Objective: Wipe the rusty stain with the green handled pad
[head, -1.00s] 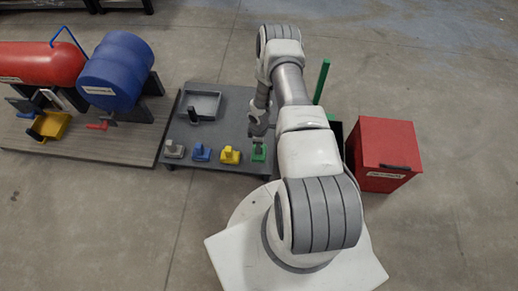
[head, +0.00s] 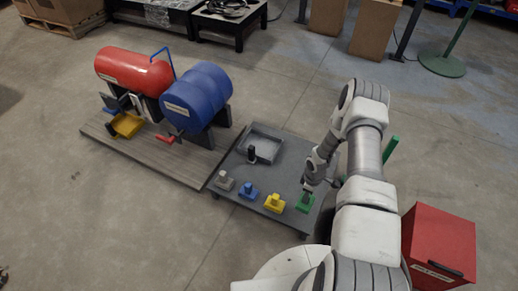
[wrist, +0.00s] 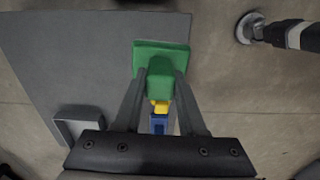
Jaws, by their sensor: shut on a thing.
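The green handled pad (head: 305,204) is at the right end of a row of pads on the grey low table (head: 236,163). My gripper (head: 307,189) reaches down to it from above. In the wrist view the two fingers of my gripper (wrist: 160,78) are shut on the handle of the green pad (wrist: 160,52), one on each side. I cannot tell whether the pad rests on the tabletop or is just above it. I cannot make out a rusty stain in either view.
Yellow (head: 274,203), blue (head: 248,192) and grey (head: 224,181) pads stand left of the green one. A grey tray (head: 262,143) lies behind. A red tank (head: 133,73) and blue drum (head: 196,98) stand on a platform left. A red box (head: 438,247) stands right.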

